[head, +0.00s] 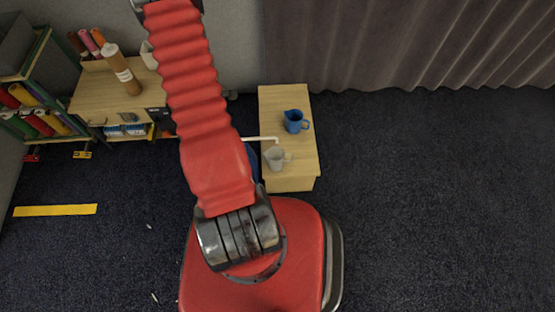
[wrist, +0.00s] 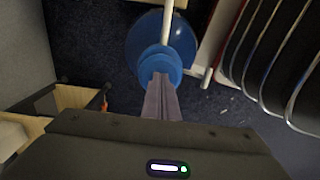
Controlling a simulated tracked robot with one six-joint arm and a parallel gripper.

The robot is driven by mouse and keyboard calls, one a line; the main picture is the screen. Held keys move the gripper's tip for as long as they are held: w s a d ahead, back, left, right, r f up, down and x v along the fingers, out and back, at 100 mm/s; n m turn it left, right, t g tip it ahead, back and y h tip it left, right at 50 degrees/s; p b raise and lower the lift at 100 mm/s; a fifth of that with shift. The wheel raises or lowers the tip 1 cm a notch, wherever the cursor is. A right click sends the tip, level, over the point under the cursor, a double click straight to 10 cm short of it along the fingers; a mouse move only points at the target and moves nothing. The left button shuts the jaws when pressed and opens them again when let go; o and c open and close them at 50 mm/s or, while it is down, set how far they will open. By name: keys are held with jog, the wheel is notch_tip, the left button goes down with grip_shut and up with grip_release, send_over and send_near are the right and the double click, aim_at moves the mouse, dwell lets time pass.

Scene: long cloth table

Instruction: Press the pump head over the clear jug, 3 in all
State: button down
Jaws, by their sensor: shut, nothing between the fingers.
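In the wrist view my gripper (wrist: 161,80) is shut and empty. Its fingertips overlap the near edge of the blue round pump head (wrist: 160,62); I cannot tell whether they touch it. A white spout (wrist: 168,20) runs from the head to the top of the picture, and the wider blue pump body (wrist: 139,42) shows below. In the head view my arm hides most of the pump. Its white spout (head: 262,138) reaches right, with its end over the clear jug (head: 276,159) on the small wooden table (head: 290,182). My gripper is not visible there.
A blue jug (head: 294,121) stands behind the clear jug on the same table. A wooden desk (head: 112,98) with a brown-and-white cylinder (head: 122,70) and a shelf of coloured rolls (head: 30,110) stand at left. Dark carpet (head: 430,190) is clear at right.

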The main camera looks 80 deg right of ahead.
jog(key=shift+r, duration=1.5)
jog(key=shift+f, duration=1.95)
jog(key=shift+r, duration=1.95)
jog(key=shift+f, duration=1.95)
jog(key=shift+r, duration=1.95)
